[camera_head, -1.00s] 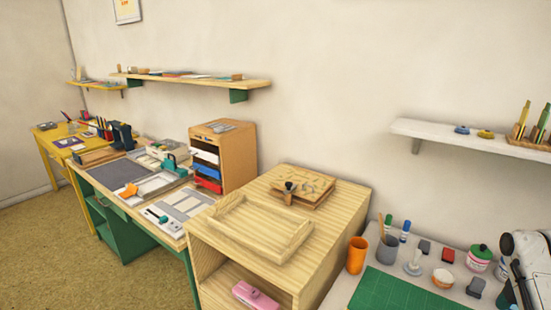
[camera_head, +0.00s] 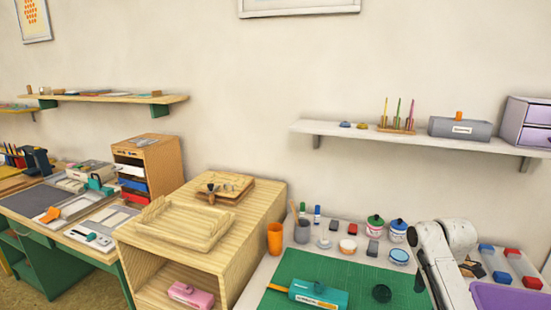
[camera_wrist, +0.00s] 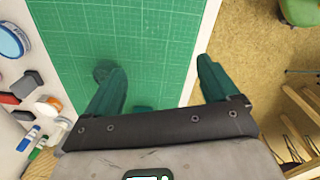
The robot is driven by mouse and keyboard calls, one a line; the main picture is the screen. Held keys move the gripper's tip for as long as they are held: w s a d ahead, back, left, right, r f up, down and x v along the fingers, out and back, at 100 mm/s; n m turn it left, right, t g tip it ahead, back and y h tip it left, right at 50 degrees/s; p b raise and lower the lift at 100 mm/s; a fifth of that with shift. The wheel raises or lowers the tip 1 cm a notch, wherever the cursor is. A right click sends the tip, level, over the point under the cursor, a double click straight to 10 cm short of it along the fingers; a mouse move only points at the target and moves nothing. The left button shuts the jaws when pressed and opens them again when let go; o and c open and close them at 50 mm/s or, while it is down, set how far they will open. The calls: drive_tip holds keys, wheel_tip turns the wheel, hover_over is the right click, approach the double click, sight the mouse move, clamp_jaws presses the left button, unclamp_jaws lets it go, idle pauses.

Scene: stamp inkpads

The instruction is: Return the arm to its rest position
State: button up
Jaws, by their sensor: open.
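My gripper (camera_wrist: 158,82) shows in the wrist view with its two teal fingers spread apart and nothing between them. It is above the right part of the green cutting mat (camera_wrist: 140,30), near the table's edge, with the floor beyond. My white and black arm (camera_head: 447,250) rises at the right of the head view, beside the mat (camera_head: 330,268). The gripper itself is not visible in the head view.
Behind the mat stand an orange cup (camera_head: 275,238), a grey cup (camera_head: 302,231), jars (camera_head: 398,229) and small pads. Right of my arm is a tray with red and blue blocks (camera_head: 503,277). A white shelf (camera_head: 350,133) hangs above. A wooden cabinet (camera_head: 235,240) stands left.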

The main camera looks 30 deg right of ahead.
drive_tip(key=a+f, duration=0.1)
drive_tip(key=a, duration=0.3)
drive_tip(key=w+a+f+m, duration=0.1)
drive_tip(key=a+f, duration=0.1)
drive_tip(key=a, duration=0.2)
drive_tip(key=w+a+f+m, duration=0.1)
drive_tip(key=a+f, duration=0.1)
drive_tip(key=a, duration=0.2)
drive_tip(key=shift+w+a+f+t+y, duration=0.1)
drive_tip(key=shift+a+f+t+y, duration=0.1)
drive_tip(key=shift+a+t+y, duration=0.15)
drive_tip(key=s+a+f+m, duration=0.2)
drive_tip(key=a, duration=0.4)
drive_tip(key=s+a+f+m, duration=0.1)
drive_tip(key=s+a+f, duration=0.1)
drive_tip(key=a, duration=0.4)
drive_tip(key=s+a+m, duration=0.3)
drive_tip(key=s+a, duration=0.1)
drive_tip(key=s, duration=0.4)
drive_tip(key=s+a+m, duration=0.3)
drive_tip(key=s+a, duration=0.1)
drive_tip(key=s, duration=0.3)
drive_tip(key=shift+s+a+f, duration=0.2)
drive_tip(key=shift+s+f, duration=0.05)
drive_tip(key=shift+s, duration=0.15)
